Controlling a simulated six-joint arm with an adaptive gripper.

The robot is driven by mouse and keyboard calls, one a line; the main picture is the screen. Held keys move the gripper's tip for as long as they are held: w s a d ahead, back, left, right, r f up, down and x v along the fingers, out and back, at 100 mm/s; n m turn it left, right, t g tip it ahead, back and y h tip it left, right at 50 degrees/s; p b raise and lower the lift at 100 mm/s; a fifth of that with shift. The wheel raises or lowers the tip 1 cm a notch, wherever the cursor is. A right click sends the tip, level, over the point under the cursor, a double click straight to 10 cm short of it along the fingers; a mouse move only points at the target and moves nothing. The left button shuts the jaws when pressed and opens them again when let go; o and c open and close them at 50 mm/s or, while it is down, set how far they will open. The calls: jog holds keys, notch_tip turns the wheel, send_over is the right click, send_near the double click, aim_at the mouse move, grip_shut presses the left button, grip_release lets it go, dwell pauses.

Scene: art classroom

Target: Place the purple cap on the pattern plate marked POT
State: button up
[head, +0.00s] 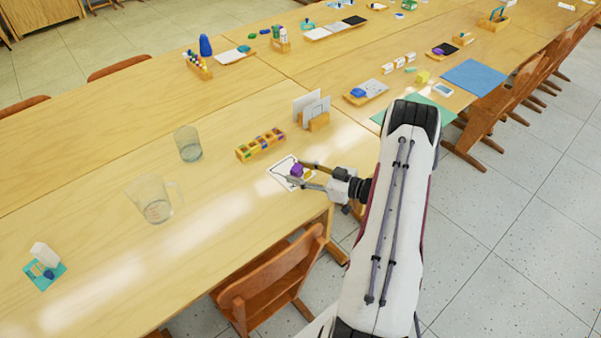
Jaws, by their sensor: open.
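The purple cap (297,170) is over a white plate with a dark outline (280,172), near the front edge of the table. Whether it rests on the plate or sits slightly above it I cannot tell. Any lettering on the plate is too small to read. My gripper (296,173) reaches in from the right, low over the plate. Its fingers are open, one on the far side of the cap and one on the near side. A small orange-yellow piece (308,174) shows between the fingers; part of the plate is hidden behind them.
A yellow compartment box (260,145) with coloured pieces and a holder with white cards (313,112) stand just behind. A clear beaker (188,144) and a clear jug (155,200) stand to the left. A wooden chair (270,280) is at the front edge.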

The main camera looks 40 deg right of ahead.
jog(key=v, duration=1.2)
jog(key=shift+d, duration=0.1)
dwell(0.5)
